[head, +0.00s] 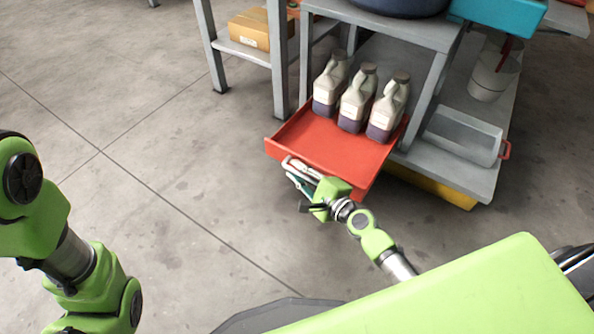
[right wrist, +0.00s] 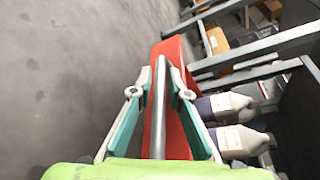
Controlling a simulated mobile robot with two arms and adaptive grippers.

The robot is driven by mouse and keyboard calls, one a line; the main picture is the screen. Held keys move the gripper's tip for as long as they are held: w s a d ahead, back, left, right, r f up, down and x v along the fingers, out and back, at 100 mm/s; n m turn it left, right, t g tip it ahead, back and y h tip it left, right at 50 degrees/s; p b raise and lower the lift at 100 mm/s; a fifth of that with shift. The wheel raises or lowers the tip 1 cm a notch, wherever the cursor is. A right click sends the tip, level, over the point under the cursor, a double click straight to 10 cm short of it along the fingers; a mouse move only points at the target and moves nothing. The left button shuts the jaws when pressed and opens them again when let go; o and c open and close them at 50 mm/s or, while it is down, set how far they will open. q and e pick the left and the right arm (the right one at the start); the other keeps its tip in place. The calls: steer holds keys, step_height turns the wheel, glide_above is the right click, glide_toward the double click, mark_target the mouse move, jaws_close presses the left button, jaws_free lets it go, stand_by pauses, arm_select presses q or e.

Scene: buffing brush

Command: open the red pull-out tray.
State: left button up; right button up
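The red pull-out tray (head: 322,146) stands pulled out from under the grey bench in the head view, with bottles standing at its back. Its grey bar handle (head: 300,168) is on the front side. My right gripper (head: 298,172) is at this handle. The tray (right wrist: 174,125) shows just behind the fingers. My left arm shows at the left of the head view; its gripper is out of the picture.
Several grey bottles (head: 357,100) with dark contents stand on the tray. A clear bin (head: 462,135) lies on the low shelf to the right, above a yellow part (head: 432,186). A cardboard box (head: 258,30) sits on another bench. The floor left of the tray is clear.

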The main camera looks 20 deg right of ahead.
steer(key=v, duration=1.2)
stand_by(0.4)
